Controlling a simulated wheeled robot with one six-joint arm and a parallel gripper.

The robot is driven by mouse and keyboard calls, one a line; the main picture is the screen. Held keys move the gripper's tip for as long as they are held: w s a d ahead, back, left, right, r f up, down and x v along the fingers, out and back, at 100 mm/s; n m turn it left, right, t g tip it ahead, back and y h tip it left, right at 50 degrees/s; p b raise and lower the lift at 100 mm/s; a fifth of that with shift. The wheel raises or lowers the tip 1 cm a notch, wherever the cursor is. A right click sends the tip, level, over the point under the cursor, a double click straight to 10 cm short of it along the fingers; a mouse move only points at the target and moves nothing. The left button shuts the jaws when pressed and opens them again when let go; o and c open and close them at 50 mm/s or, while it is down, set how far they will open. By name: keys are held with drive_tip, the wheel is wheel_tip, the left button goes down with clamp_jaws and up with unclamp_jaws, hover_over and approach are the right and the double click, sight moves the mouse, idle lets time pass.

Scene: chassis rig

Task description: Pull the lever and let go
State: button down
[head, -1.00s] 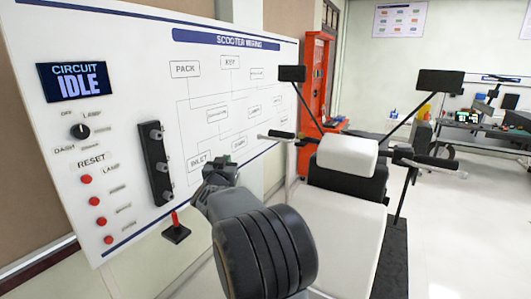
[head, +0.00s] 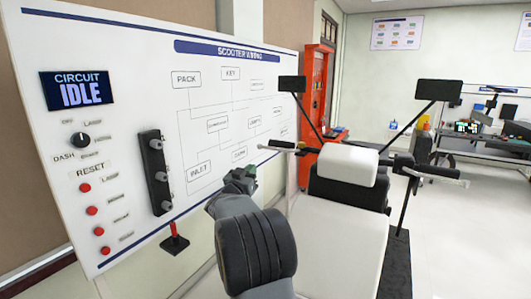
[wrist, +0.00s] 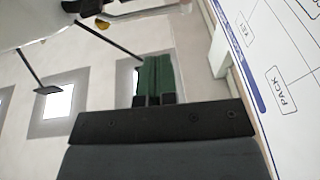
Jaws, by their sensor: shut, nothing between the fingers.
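A small red-handled lever (head: 172,229) stands upright on a black base below the lower edge of the white wiring board (head: 130,60) in the head view. The scooter's left handlebar (head: 283,144), with a thin lever end beside it, is farther right. My gripper (head: 242,177) is in front of the board, up and right of the red lever and apart from it. In the wrist view its green fingers (wrist: 154,80) are together with nothing between them. The red lever is not seen in the wrist view.
A scooter with a white seat (head: 330,240) and two mirrors (head: 438,90) stands right of my arm. A black strip with grey posts (head: 157,172) and red buttons (head: 92,211) are on the board. A red cabinet (head: 316,85) is behind.

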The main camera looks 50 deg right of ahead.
sight(267, 148)
drive_tip(key=p+x, duration=0.3)
drive_tip(key=x, duration=0.8)
drive_tip(key=shift+d+p, duration=0.3)
drive_tip(key=shift+d, duration=0.1)
drive_tip(key=shift+w+r, duration=0.1)
drive_tip(key=shift+r, duration=0.05)
drive_tip(key=shift+w+d+r+m+g+p, duration=0.35)
drive_tip(key=shift+g+p, duration=0.35)
drive_tip(key=shift+p, duration=0.55)
drive_tip(key=shift+w+d+f+m+g+h+p, duration=0.15)
drive_tip(key=shift+w+d+f+m+g+p, duration=0.1)
drive_tip(key=shift+w+d, duration=0.25)
drive_tip(key=shift+w+d+f+m+g+h+p, duration=0.15)
drive_tip(key=shift+w+d+g, duration=0.15)
drive_tip(key=shift+d, duration=0.45)
drive_tip(key=shift+r, duration=0.15)
drive_tip(key=shift+s+r, duration=0.1)
